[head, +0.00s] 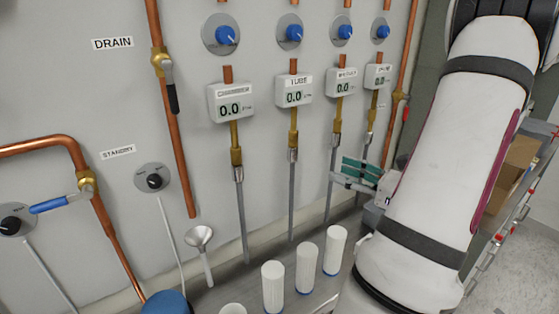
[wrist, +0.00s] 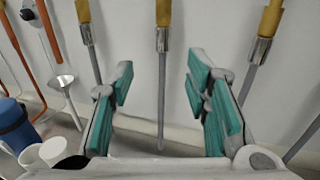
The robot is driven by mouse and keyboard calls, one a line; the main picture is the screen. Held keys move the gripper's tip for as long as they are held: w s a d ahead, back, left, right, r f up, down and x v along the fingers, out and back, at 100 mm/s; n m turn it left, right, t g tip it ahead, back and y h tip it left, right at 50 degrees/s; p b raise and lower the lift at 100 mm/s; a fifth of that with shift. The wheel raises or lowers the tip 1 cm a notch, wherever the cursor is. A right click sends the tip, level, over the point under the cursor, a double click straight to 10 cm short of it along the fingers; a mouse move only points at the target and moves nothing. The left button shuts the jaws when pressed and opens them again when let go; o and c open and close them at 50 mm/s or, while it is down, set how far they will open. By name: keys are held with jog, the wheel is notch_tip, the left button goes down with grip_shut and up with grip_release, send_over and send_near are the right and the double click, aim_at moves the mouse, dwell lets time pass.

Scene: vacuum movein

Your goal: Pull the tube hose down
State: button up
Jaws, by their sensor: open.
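The tube hose (head: 292,195) is a thin grey hose hanging from a brass fitting under the gauge labelled TUBE (head: 294,90). Its upper end sits in a silver connector, and the hose hangs straight down along the white wall. In the wrist view, the middle hose (wrist: 162,95), which appears to be the tube hose, shows between my spread fingers and beyond them. My gripper (head: 355,173) has green finger pads and is open and empty. In the head view it appears right of the tube hose. The wrist view (wrist: 160,88) shows a gap between both fingers and the hose.
Similar hoses hang on either side, including the chamber hose (head: 241,215) and another to the right (head: 331,185). Below are white cylinders (head: 306,268), a funnel (head: 200,238) and a blue container (head: 166,304). The drain pipe (head: 180,150) runs at left. Boxes (head: 518,160) stand right of my arm.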

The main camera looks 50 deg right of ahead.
aim_at(297, 154)
jog(key=shift+h, duration=0.3)
jog(key=w+p, duration=0.1)
jog(key=w, duration=1.2)
jog(key=shift+w, duration=0.25)
jog(key=shift+c, duration=0.3)
grip_shut()
